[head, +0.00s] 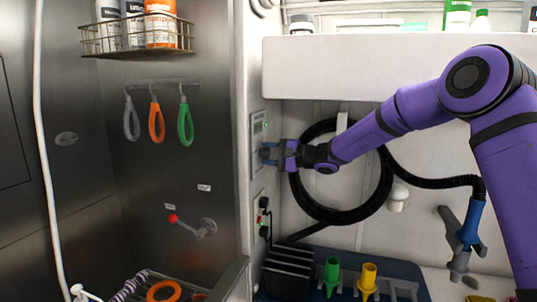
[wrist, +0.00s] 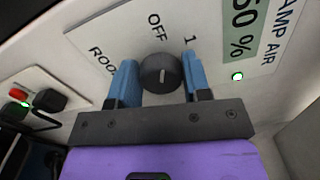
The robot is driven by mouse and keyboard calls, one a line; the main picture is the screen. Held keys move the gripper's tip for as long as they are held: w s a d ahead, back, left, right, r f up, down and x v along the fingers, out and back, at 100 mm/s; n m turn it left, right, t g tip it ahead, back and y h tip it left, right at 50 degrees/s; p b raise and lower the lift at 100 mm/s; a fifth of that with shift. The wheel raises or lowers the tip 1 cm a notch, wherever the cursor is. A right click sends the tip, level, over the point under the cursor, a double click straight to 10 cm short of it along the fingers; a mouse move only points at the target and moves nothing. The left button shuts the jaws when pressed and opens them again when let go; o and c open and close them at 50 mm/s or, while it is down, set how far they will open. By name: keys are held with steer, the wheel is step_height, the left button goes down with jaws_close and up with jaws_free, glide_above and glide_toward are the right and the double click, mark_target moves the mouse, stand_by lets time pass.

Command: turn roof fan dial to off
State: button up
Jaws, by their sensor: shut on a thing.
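The roof fan dial (wrist: 161,72) is a round black knob with a white pointer line, on a pale panel (wrist: 108,28). The label OFF is above it, 1 is to its upper right, and ROO, partly cut off by my gripper, is at left. The pointer line points up, tilted slightly right; I cannot tell its exact setting. My gripper (wrist: 161,82) has its blue fingers on either side of the dial, shut on it. In the head view my gripper (head: 266,153) reaches the wall panel (head: 258,130) from the right, hiding the dial.
In the head view, a coiled black hose (head: 310,205) hangs behind my arm. A white overhead cabinet (head: 350,68) is above. Green and yellow nozzles (head: 331,275) stand below.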

steer(key=shift+f+n, duration=0.15)
steer(key=shift+n, duration=0.85)
steer(key=o, duration=0.9)
steer(key=shift+d, duration=0.1)
steer(key=v, duration=1)
steer(key=shift+s+d, duration=0.1)
steer(key=shift+d, duration=0.25)
